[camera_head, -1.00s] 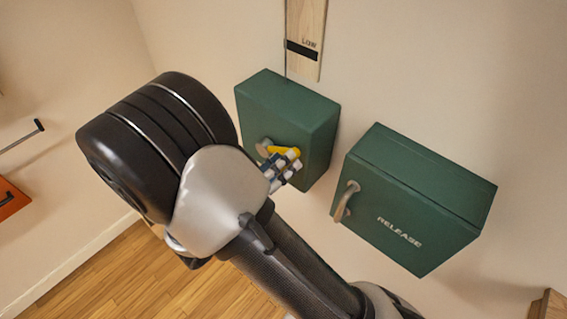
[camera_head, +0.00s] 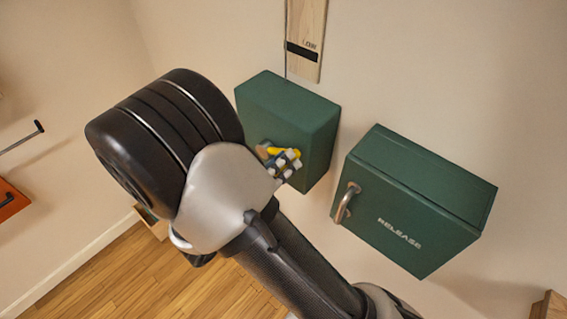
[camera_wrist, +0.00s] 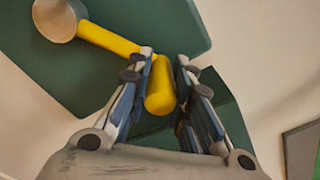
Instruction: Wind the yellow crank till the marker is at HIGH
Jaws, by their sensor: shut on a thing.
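The yellow crank (camera_head: 284,152) is on the front of a green box (camera_head: 289,103) fixed to the wall. In the wrist view, its yellow arm (camera_wrist: 107,39) runs from a round hub (camera_wrist: 56,19) to a yellow handle (camera_wrist: 160,87). My gripper (camera_wrist: 165,62) is shut on this handle, one finger on each side. In the head view my gripper (camera_head: 287,163) is partly hidden behind my own arm. The HIGH end is out of view.
A second green box (camera_head: 415,200), lettered RELEASE, hangs right of the crank box, with a metal handle (camera_head: 347,202) on its front. An orange object with a dark handle (camera_head: 12,200) is at the far left. Wooden floor (camera_head: 90,285) lies below.

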